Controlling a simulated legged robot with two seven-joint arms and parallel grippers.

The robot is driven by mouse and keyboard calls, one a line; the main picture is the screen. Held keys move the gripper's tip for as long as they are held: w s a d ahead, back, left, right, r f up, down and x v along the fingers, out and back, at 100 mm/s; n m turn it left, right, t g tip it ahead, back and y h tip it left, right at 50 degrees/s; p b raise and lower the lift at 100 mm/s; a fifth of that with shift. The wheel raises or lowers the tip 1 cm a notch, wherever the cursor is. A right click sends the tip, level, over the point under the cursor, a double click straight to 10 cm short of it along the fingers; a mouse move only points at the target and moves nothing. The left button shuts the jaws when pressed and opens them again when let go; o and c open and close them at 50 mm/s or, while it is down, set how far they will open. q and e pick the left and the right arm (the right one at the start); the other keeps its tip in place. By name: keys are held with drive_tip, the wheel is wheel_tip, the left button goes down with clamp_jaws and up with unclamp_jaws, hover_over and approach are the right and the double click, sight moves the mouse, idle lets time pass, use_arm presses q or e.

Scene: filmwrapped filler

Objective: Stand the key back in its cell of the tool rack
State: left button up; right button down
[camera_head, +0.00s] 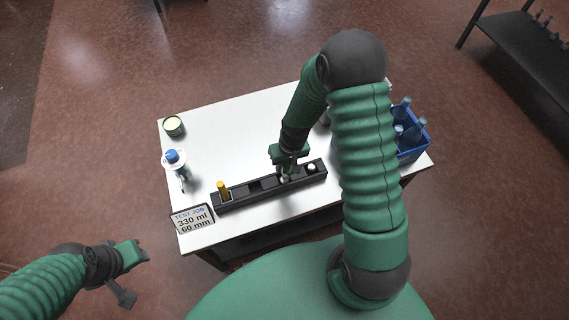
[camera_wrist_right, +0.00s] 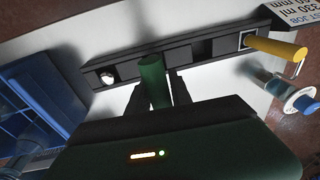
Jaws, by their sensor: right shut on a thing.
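The tool rack (camera_head: 240,198) is a long black bar with square cells along the white table's front side. It also crosses the right wrist view (camera_wrist_right: 125,65). My right gripper (camera_head: 287,168) is over the rack, right of its middle in the head view. In the right wrist view the gripper (camera_wrist_right: 155,95) is shut on a green cylinder (camera_wrist_right: 152,75), apparently the key's handle. The cylinder's far end overlaps the rack; whether it sits in a cell is hidden. My left gripper (camera_head: 133,254) is off the table at lower left, its jaws unclear.
A yellow-handled tool (camera_head: 222,188) stands in the rack's left end cell; a pale round-topped piece (camera_head: 311,168) is in the right end. The table's back middle is clear.

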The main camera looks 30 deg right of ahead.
drive_tip(key=shift+f, duration=0.15)
drive_tip(key=c, duration=1.1)
unclamp_jaws()
drive_tip(key=r, duration=0.5)
drive_tip(key=s+r+p, duration=0.1)
drive_tip(key=r, duration=0.5)
drive_tip(key=s+d+r+p, duration=0.1)
drive_tip(key=r, duration=0.4)
drive_tip(key=shift+r, duration=0.3)
drive_tip(key=s+a+n, duration=0.1)
drive_tip(key=s+a, duration=0.1)
drive_tip(key=a, duration=0.1)
drive_tip(key=s+a+n, duration=0.1)
drive_tip(key=s+a, duration=0.1)
drive_tip(key=a, duration=0.1)
drive_tip(key=s+a+t, duration=0.1)
drive_tip(key=s+a, duration=0.1)
drive_tip(key=shift+s+a+r+n+h, duration=0.35)
drive_tip(key=shift+s+a+n+h, duration=0.05)
